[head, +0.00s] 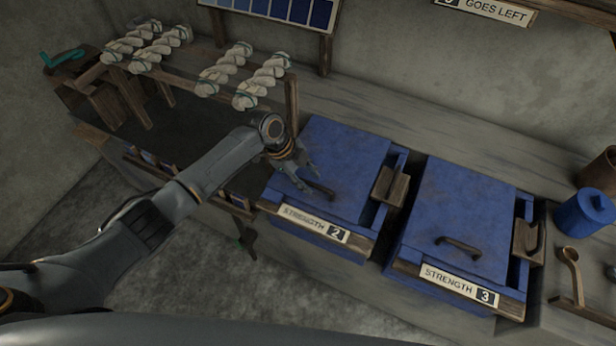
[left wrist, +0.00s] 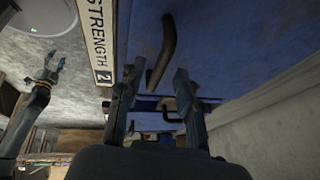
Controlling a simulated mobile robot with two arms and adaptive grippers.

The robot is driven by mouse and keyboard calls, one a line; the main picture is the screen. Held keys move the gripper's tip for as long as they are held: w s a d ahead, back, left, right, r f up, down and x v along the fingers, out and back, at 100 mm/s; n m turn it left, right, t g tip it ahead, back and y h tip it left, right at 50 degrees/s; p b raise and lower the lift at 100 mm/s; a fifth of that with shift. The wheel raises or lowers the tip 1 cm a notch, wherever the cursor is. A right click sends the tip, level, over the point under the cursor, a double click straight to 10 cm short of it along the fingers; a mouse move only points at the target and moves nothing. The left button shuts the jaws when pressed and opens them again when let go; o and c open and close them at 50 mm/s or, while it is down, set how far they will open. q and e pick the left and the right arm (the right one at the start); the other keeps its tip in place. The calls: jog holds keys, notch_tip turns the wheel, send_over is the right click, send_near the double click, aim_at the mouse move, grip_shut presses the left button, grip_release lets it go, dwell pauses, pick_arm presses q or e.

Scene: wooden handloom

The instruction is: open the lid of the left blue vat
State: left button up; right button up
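The left blue vat (head: 318,239) carries the label "STRENGTH 2". Its blue lid (head: 340,155) lies flat and shut, with a dark curved handle (head: 318,190) near the front edge. My left gripper (head: 303,178) is over the lid, close to the handle. In the left wrist view its two fingers (left wrist: 154,80) are apart, and the handle (left wrist: 167,48) shows just ahead of and between the tips. I cannot tell whether they touch it. My right gripper (left wrist: 48,66) shows small in the left wrist view, away from the vat, with its fingers apart.
The right blue vat (head: 465,210), labelled "STRENGTH 3", stands beside it, also shut. White yarn skeins (head: 225,68) hang on a wooden rack at the back left. A blue canister (head: 585,214) and a wooden ladle (head: 570,265) are at the right.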

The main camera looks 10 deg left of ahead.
pick_arm(q)
jog(key=shift+f, duration=0.15)
grip_shut()
